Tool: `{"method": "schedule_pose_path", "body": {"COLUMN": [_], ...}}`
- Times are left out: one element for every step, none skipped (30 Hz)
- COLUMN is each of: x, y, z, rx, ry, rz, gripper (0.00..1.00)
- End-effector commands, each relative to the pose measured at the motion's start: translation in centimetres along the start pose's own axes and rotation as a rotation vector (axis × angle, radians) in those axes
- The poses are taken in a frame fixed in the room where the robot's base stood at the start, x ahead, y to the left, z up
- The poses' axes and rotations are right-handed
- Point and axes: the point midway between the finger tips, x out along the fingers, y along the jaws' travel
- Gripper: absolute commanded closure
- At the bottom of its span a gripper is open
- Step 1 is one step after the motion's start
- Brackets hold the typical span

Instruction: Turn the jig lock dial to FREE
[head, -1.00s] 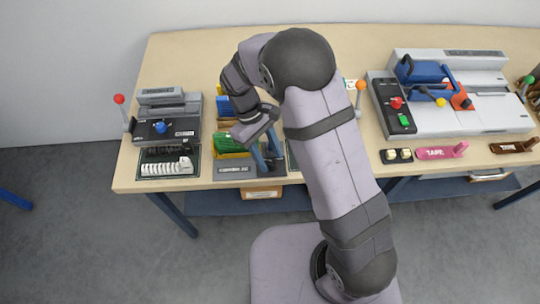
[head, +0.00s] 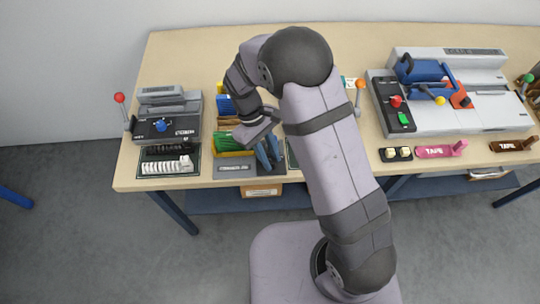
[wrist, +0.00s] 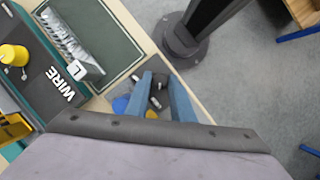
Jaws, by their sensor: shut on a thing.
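My gripper (head: 268,158) points down over the front edge of the table, left of the picture's middle. In the wrist view its two blue fingers (wrist: 168,98) reach down on either side of a small dark part with white marks, which looks like the jig lock dial (wrist: 156,101). The gripper is shut on it. The fingers hide much of the dial, and I cannot read where it points. Blue and yellow patches show beside and below the fingers. In the head view the dial is hidden behind the fingers, above a dark base (head: 264,171).
A tray of green and yellow pieces (head: 230,143) stands left of the fingers. A grey machine with a red-knobbed lever (head: 166,128) stands farther left. In the wrist view a machine marked WIRE (wrist: 62,85) is close by. A large grey machine (head: 460,95) stands at right.

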Motion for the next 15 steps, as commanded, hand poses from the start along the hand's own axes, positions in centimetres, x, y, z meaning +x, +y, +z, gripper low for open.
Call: {"method": "schedule_pose_path", "body": {"x": [-0.12,-0.14,-0.16,-0.18,-0.19,-0.21,-0.22,-0.21,-0.21,-0.21,-0.21,-0.22,-0.22,-0.23,-0.24], "y": [0.04,0.06,0.09,0.11,0.12,0.14,0.17,0.21,0.23,0.23,0.25,0.30,0.32,0.35,0.38], "z": [-0.03,-0.04,-0.04,-0.05,-0.06,-0.06,-0.05,-0.03,-0.01,-0.01,0.00,0.01,0.01,0.01,0.02], "rx": [0.016,0.027,0.042,0.056,0.072,0.095,0.113,0.133,0.161,0.184,0.207,0.240,0.266,0.292,0.326], "ry": [0.002,0.002,0.002,0.003,0.003,0.003,0.003,0.003,0.003,0.002,0.002,0.002,0.002,0.003,0.003], "rz": [-0.006,-0.011,-0.017,-0.022,-0.029,-0.039,-0.046,-0.054,-0.066,-0.076,-0.086,-0.099,-0.110,-0.121,-0.135], "gripper": [1.00,1.00,1.00,1.00,1.00,1.00,1.00,1.00,1.00,1.00,1.00,1.00,1.00,1.00,1.00]}}
